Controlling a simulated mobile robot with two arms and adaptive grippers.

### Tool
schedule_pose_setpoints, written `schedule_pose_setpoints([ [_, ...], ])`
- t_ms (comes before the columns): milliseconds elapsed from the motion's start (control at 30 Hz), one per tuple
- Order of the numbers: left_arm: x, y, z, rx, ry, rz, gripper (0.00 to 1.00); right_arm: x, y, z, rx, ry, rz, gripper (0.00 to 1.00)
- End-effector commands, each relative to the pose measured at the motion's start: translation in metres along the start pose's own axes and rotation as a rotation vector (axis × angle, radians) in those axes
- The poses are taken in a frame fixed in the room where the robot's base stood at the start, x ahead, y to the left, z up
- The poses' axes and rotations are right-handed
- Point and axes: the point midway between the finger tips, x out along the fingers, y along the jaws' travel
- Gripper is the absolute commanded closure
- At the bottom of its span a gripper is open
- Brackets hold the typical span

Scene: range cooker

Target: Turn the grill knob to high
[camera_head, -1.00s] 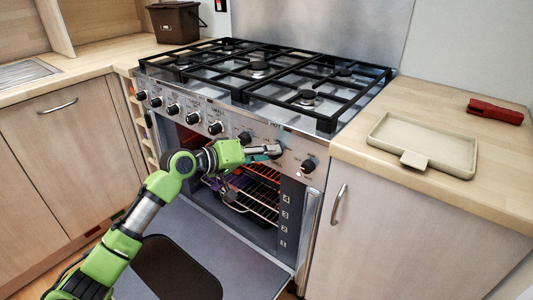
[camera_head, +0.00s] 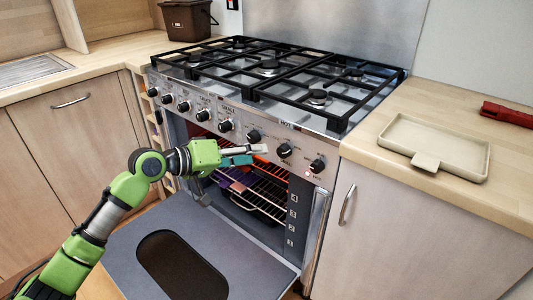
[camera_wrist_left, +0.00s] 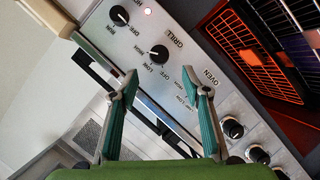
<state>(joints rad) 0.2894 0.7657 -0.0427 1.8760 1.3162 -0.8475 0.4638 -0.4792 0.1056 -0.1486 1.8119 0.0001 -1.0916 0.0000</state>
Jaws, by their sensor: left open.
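The grill knob (camera_head: 284,150) is a black round knob on the steel front panel, second from the right. It also shows in the left wrist view (camera_wrist_left: 159,53) beside the word GRILL, with OFF, LOW and other marks around it. Its exact setting is hard to read. My left gripper (camera_head: 258,154) is open and empty, just left of the knob in the head view and apart from it. In the left wrist view its two fingertips (camera_wrist_left: 168,85) are spread, with the knob lying beyond the gap between them. My right gripper is out of view.
Another knob (camera_head: 317,165) with a red light beside it stands right of the grill knob. Several knobs line the panel to the left. The oven door (camera_head: 240,260) hangs open below my arm, showing glowing racks (camera_head: 255,190). Black pan supports (camera_head: 270,70) cover the hob.

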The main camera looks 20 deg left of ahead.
Motion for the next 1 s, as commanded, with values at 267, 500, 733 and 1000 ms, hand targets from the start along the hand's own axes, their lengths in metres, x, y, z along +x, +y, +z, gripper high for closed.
schedule_pose_setpoints([
  [267,-0.031,0.000,0.001,0.001,-0.001,-0.001,0.57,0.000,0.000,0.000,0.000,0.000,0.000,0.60],
  [500,-0.033,0.001,0.000,0.000,0.000,0.001,0.57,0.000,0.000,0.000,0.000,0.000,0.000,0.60],
  [733,-0.033,0.000,0.000,0.000,0.000,0.001,0.57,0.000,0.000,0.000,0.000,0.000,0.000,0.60],
  [1000,-0.017,-0.040,0.040,0.021,-0.038,-0.078,0.57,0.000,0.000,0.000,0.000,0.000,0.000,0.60],
])
